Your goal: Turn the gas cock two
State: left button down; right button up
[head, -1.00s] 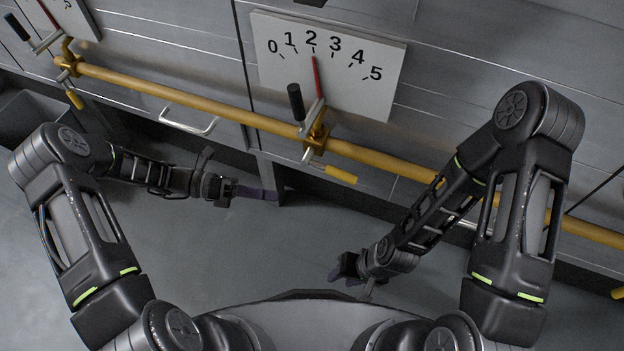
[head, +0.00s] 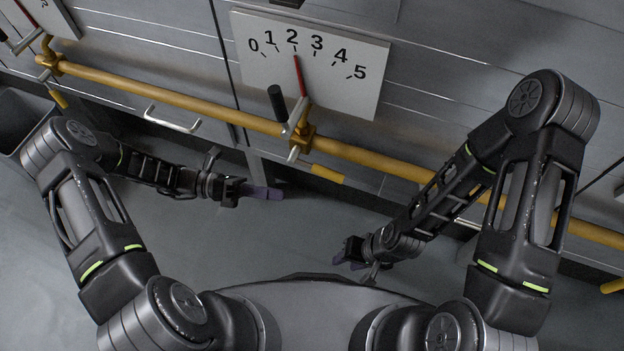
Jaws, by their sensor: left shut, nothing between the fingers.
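The gas cock (head: 298,128) sits on the yellow pipe (head: 201,104) in the upper middle of the head view. It has a black handle (head: 277,103) and a red pointer (head: 300,76). The pointer stands at the 2 on the white dial plate (head: 313,84), which is marked 0 to 5. My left gripper (head: 262,192) is below and left of the cock, apart from it, shut and empty. My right gripper (head: 349,257) is lower, below and right of the cock, and touches nothing. Its fingers are small and dark, so their opening is unclear.
Another cock (head: 47,65) with a partly seen dial (head: 50,17) is at the upper left. A metal drawer handle (head: 172,120) sticks out below the pipe. A grey bin (head: 20,115) stands at the left edge. The floor between my grippers is clear.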

aim_at(317, 165)
pick_arm(q)
jog(key=w+d+r, duration=0.2)
jog(key=d, duration=0.7)
jog(key=shift+r, duration=0.2)
jog(key=shift+w, duration=0.1)
pick_arm(e)
jog(key=shift+r, duration=0.1)
